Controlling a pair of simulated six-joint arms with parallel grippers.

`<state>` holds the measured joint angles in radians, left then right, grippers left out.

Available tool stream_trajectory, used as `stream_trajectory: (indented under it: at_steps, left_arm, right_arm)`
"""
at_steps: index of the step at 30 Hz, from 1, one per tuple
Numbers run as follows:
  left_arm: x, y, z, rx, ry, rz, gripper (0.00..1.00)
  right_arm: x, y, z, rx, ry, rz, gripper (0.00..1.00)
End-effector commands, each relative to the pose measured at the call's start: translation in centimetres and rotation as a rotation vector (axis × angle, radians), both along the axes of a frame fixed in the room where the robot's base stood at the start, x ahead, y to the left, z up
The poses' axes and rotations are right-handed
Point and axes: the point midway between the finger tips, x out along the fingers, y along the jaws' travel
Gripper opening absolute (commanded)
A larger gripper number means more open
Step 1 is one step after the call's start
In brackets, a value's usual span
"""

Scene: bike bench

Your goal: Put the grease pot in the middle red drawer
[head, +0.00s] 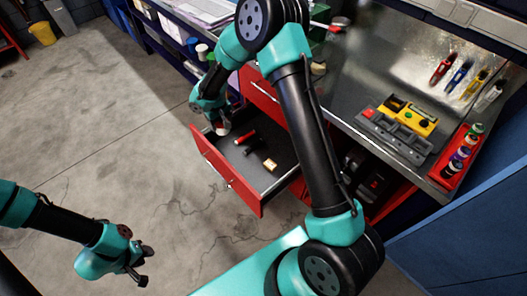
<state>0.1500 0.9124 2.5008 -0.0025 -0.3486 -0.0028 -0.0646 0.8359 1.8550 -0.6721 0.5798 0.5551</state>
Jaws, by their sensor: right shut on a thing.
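A red drawer (226,172) stands pulled out below the bench, with another red drawer front (262,96) shut above it. I cannot tell whether the pot touches the drawer floor. My left gripper (146,267) is open and empty over the concrete floor at the lower left, apart from the drawer.
On the bench are a grey tray with a yellow tool (409,117), several coloured tools and a red bottle rack (458,160). My right arm crosses the bench front.

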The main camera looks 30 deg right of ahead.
Motion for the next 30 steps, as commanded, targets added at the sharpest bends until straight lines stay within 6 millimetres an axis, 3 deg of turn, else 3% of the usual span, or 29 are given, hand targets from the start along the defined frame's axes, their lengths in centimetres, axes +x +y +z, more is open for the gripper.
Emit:
stream_trajectory:
  at_steps: [8,14,30]
  left_arm:
    - [0.0,0.0,0.0,0.000,0.000,0.000,0.36]
    - [0.0,0.0,0.0,0.000,0.000,0.000,0.36]
    - [0.0,0.0,0.0,0.000,0.000,0.000,0.36]
  right_arm:
    - [-0.2,-1.8,-2.1,0.001,0.002,0.175,0.36]
    - [-0.7,-3.9,-4.8,0.001,0.005,0.408,0.36]
    - [-4.2,-9.0,-15.0,0.004,0.002,1.380,0.36]
